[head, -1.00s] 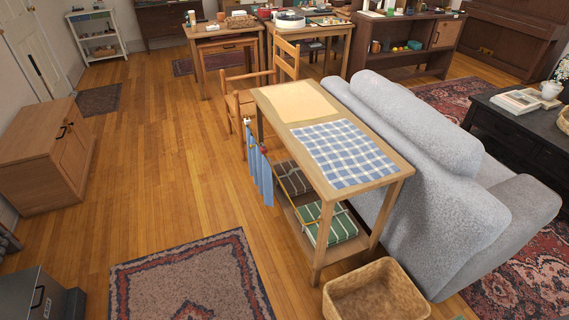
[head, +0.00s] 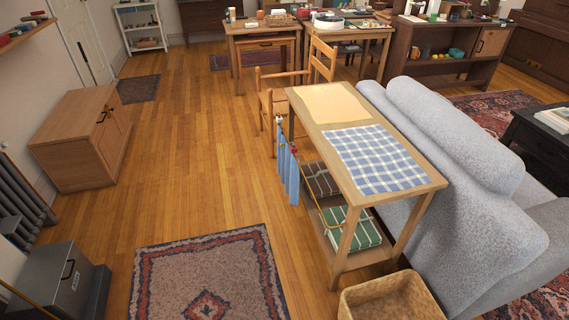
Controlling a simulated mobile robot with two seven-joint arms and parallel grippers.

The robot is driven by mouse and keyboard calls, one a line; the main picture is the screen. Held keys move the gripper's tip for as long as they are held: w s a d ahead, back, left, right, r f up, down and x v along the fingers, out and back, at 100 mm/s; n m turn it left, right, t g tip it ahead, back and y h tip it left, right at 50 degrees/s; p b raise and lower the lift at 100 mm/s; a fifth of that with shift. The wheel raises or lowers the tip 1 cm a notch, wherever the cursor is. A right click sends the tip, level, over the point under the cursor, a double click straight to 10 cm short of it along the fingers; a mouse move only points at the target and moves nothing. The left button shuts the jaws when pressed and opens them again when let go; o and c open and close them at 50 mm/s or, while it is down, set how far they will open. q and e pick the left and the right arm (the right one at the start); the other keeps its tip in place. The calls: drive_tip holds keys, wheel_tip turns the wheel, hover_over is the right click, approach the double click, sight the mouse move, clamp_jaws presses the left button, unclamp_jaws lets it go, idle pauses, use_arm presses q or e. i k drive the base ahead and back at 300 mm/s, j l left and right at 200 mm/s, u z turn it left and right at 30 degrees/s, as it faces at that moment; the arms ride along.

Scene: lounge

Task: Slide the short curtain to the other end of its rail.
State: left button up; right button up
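The short blue curtain (head: 288,172) hangs bunched in folds at the far end of its rail (head: 322,211), on the long side of the wooden console table (head: 416,180). The thin yellowish rail runs from the curtain toward the near table leg. The curtain's top, near small red and white bits, is close to the far leg. To the right of the curtain the shelves are uncovered. Neither of my grippers is in the head view.
Folded green (head: 352,228) and dark plaid cloths (head: 318,180) lie on the lower shelf. A grey sofa (head: 455,170) backs the table. A wooden chair (head: 275,98) stands beyond, a wicker basket (head: 392,300) at the near end. Floor and a patterned rug (head: 205,275) lie open left of the table.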

sight(288, 168)
drive_tip(key=i+j+z, duration=0.1)
drive_tip(key=z, duration=0.25)
drive_tip(key=i+j+z, duration=0.15)
drive_tip(key=z, duration=0.25)
drive_tip(key=i+j+z, duration=0.2)
drive_tip(key=j, duration=0.2)
drive_tip(key=i+j+z, duration=0.2)
drive_tip(key=j, duration=0.2)
drive_tip(key=i+j, duration=0.15)
drive_tip(key=j, duration=0.2)
drive_tip(key=i+j, duration=0.15)
drive_tip(key=j, duration=0.2)
drive_tip(key=i+j, duration=0.2)
drive_tip(key=j, duration=0.15)
drive_tip(key=i+j, duration=0.15)
drive_tip(key=j, duration=0.2)
drive_tip(key=i+j+z, duration=0.1)
drive_tip(key=j, duration=0.25)
